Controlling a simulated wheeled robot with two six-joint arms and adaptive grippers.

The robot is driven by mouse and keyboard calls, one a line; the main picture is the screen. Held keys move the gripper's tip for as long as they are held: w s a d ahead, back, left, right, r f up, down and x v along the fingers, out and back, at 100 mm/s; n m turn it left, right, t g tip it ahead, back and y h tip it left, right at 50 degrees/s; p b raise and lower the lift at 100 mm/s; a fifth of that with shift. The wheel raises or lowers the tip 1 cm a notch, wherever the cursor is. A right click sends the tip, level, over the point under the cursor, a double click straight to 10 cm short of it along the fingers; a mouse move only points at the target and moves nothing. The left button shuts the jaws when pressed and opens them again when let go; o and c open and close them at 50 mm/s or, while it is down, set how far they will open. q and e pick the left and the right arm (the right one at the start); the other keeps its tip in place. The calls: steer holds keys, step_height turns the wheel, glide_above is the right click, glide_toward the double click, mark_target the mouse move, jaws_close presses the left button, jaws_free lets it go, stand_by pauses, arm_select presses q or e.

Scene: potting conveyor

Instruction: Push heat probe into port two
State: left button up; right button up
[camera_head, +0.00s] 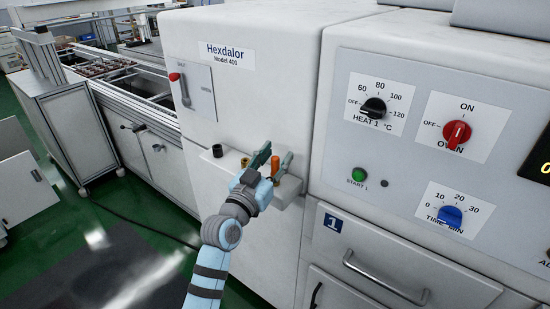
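A light ledge (208,167) juts from the front of the white Hexdalor machine. On it stand a black round fitting (217,151), a brass-coloured fitting (245,162) and an upright orange handle (275,163), which looks like the heat probe. My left gripper (277,154) is over the ledge's right part. Its dark green fingers are spread, one on each side of the orange handle, with gaps showing at the tips. The handle's lower part and part of the ledge are hidden by the gripper. No port numbers can be read. My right gripper is not in view.
A control panel (416,150) with a black heat knob, red oven knob, blue time knob and green start button is to the right. Below it is a drawer handle (385,277). A conveyor (120,82) is at the back left, with a dark cable on the green floor.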

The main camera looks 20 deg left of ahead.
arm_select(q)
steer(key=shift+s, duration=0.1)
steer(key=v, duration=1.1)
steer(key=shift+s, duration=0.4)
steer(key=shift+f, duration=0.15)
